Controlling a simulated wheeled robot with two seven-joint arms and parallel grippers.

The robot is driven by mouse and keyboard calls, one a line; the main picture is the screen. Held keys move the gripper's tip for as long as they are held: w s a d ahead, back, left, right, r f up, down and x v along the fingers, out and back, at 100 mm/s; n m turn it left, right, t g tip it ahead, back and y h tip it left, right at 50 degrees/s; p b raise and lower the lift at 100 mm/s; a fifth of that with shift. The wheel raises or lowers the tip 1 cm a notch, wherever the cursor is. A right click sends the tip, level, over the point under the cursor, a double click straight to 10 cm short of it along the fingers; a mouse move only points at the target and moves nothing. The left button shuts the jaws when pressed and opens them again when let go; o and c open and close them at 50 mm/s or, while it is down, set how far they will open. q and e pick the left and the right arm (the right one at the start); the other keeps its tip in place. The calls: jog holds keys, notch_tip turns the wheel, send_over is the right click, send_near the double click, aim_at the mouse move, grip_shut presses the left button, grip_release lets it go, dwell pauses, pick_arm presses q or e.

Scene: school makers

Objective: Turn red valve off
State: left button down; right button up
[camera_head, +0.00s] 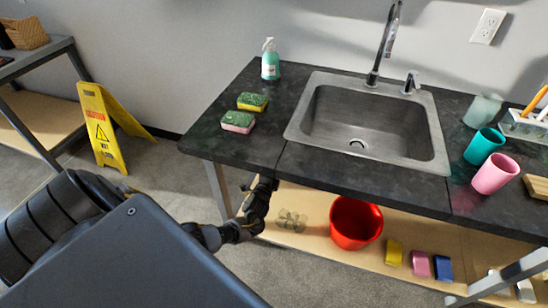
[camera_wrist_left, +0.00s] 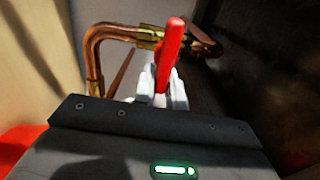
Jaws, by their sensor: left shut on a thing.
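In the left wrist view, the red valve handle (camera_wrist_left: 171,45) stands between the pale fingertips of my left gripper (camera_wrist_left: 163,88). The gripper is shut on this handle. The handle points up and tilts slightly right, in front of a copper pipe (camera_wrist_left: 97,60) with a brass fitting. The pipe bends down at the left. In the head view my left arm reaches under the counter's front edge, with the gripper (camera_head: 262,190) near the table's left legs. The valve is hidden there. My right gripper is in neither view.
A dark counter (camera_head: 290,165) with a sink (camera_head: 360,125) stands above the arm. A red bucket (camera_head: 355,222) is on the lower wooden shelf (camera_head: 320,235), right of my gripper. A yellow wet-floor sign (camera_head: 105,125) stands at left. The grey floor there is mostly clear.

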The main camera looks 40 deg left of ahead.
pick_arm(q)
jog(key=c, duration=1.4)
grip_release()
jog(key=shift+c, duration=0.2)
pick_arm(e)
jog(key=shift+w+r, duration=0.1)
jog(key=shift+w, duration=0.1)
